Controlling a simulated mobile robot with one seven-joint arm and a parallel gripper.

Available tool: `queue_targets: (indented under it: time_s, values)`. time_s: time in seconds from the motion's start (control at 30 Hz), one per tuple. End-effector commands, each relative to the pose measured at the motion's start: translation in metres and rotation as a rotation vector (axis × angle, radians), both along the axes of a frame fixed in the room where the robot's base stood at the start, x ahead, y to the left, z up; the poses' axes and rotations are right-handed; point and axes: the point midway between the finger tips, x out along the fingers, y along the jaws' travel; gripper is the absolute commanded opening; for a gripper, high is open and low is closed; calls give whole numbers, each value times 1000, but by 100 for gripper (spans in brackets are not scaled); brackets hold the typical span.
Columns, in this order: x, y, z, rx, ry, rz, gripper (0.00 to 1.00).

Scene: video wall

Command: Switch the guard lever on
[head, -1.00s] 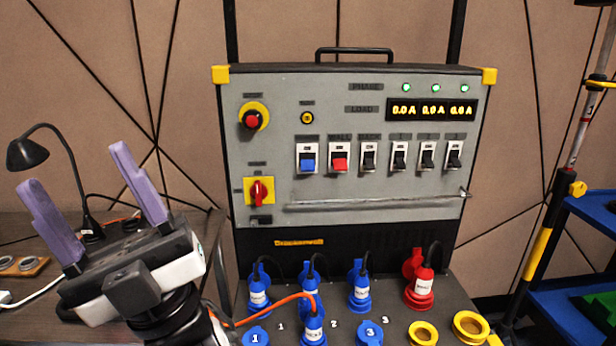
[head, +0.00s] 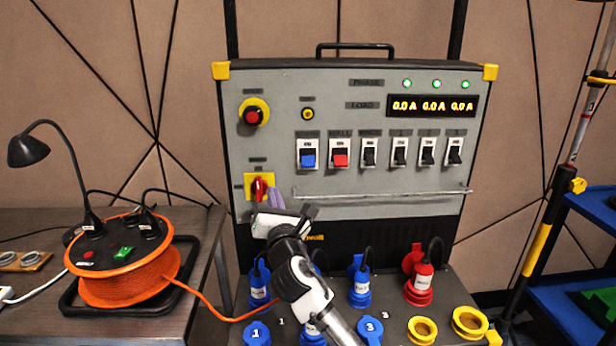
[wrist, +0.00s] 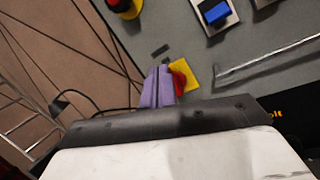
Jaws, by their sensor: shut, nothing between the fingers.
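The panel (head: 375,205) stands upright ahead. No label reading "guard" is legible. A red rotary handle (head: 259,187) stands about vertical on a yellow plate at its lower left. A long clear guard strip (head: 380,194) runs below a row of several switches, including a blue one (head: 308,160) and a red one (head: 340,160). My gripper (head: 275,200) is shut and empty, its purple fingers just right of the red handle. In the wrist view the fingers (wrist: 158,85) stand together beside the red handle (wrist: 178,83), partly covering its plate. Contact cannot be told.
A red stop button (head: 252,117) sits above the handle. Blue and red plugs (head: 422,281) stand on the ledge below. An orange cable reel (head: 130,275) and black lamp (head: 30,150) are on the left table. A blue shelf cart (head: 590,220) is at right.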

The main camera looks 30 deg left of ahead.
Motion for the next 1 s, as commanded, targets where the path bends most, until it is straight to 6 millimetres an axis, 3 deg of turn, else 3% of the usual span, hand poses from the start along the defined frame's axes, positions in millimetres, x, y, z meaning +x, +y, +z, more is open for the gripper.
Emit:
queue_targets:
  time_s: [0.03,0.13,0.33,0.77,1.0]
  values:
    - [19,-14,-13,-86,-31,-74,0]
    - [45,-34,-33,-225,-77,-181,0]
    - [67,-55,-51,-361,-116,-272,0]
    - [71,-54,-51,-369,-119,-277,0]
    - [98,-36,-44,-369,-120,-276,0]
